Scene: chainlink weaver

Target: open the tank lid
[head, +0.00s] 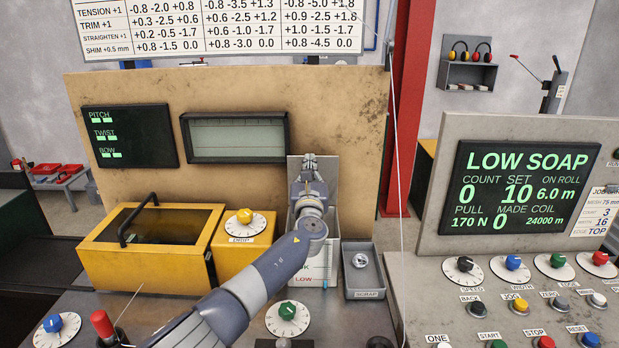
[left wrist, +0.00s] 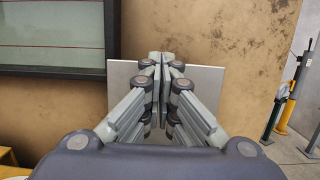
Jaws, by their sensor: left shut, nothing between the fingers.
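The soap tank (head: 322,268) is a pale box with a LOW mark, in the middle of the head view, partly hidden by my left arm. A flat grey panel (head: 331,190), which looks like its lid, stands upright at the tank's back, before the tan wall. The panel also shows in the left wrist view (left wrist: 208,80), behind the fingers. My left gripper (head: 309,160) is shut and empty, in front of the panel near its top edge. Its fingertips (left wrist: 161,58) overlap the panel; I cannot tell whether they touch it. My right gripper is not in view.
A yellow box (head: 150,270) with a dark window and black handle is left of the tank, beside a yellow dial block (head: 243,258). A grey scrap tray (head: 363,290) is close on the right. The control console (head: 450,225) stands farther right.

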